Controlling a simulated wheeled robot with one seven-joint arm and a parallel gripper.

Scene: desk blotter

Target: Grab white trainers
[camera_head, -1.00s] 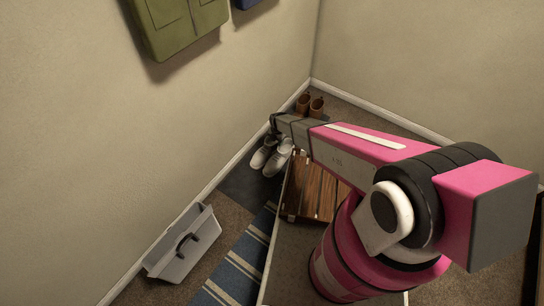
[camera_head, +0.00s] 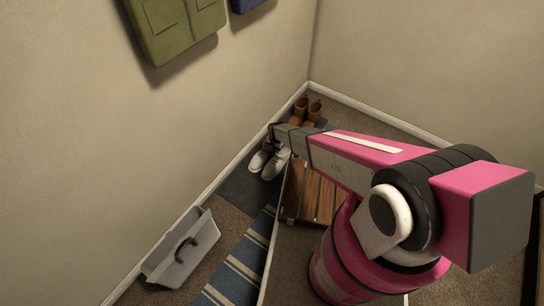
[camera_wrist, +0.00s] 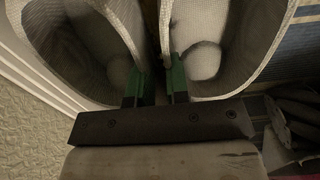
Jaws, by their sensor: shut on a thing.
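The white trainers (camera_head: 275,163) stand side by side on a dark mat (camera_head: 245,186) by the left wall in the head view. In the wrist view the left-hand trainer (camera_wrist: 98,30) and the right-hand trainer (camera_wrist: 215,40) fill the upper part, seen into their openings. My gripper (camera_wrist: 159,75) has its two green fingers close together where the inner walls of the two shoes meet, and it is shut on them. In the head view my arm partly covers the heels and the fingers are hidden.
Brown boots (camera_head: 307,111) stand behind, near the corner. A slatted wooden bench (camera_head: 310,192) is right of the trainers. A grey caddy (camera_head: 181,250) and a blue striped rug (camera_head: 240,262) lie in front. A green bag (camera_head: 180,28) hangs on the wall.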

